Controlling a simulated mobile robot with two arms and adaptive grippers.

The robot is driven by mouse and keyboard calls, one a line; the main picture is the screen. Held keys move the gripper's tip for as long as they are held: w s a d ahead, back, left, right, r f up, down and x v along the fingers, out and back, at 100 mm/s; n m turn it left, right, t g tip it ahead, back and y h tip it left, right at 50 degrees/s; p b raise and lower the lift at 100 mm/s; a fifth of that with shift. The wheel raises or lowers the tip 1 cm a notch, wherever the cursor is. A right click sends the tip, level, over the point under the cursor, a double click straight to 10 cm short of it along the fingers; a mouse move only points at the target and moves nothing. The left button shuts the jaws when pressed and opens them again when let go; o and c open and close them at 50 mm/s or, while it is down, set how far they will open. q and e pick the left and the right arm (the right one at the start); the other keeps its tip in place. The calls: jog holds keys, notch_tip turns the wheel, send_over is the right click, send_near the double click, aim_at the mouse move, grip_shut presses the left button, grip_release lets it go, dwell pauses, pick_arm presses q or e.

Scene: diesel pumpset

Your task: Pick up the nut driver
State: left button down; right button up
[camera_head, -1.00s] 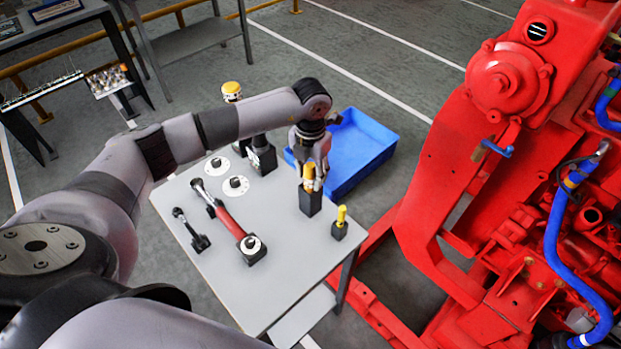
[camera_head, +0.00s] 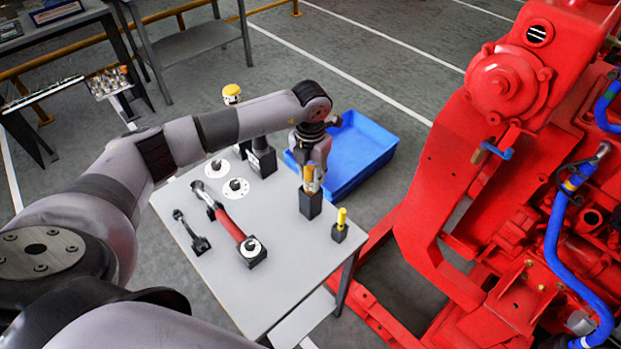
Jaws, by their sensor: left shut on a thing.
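The nut driver (camera_head: 309,184), with a yellow-orange handle, stands upright in a black block holder (camera_head: 311,205) near the right edge of the grey table (camera_head: 270,290). My left gripper (camera_head: 312,174) reaches down from above and is shut on the handle. The fingers hide part of the handle, and the holder hides the tool's lower end. A smaller yellow-handled tool (camera_head: 342,215) stands in its own black holder just to the right and nearer, apart from my gripper. My right gripper is not in view.
A red-handled wrench (camera_head: 230,224) and a smaller dark wrench (camera_head: 190,230) rest on black stands. White discs (camera_head: 236,188) lie further back. A blue crate (camera_head: 355,155) stands beyond the table. The red pumpset (camera_head: 470,180) fills the right. The table's front is clear.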

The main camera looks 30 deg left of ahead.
pick_arm(q)
jog(key=shift+r, duration=0.1)
notch_tip(320, 180, up, 20)
jog(key=b, duration=0.4)
jog(key=c, duration=1.8)
grip_release()
jog(key=shift+c, duration=0.2)
jog(key=c, duration=0.5)
grip_shut()
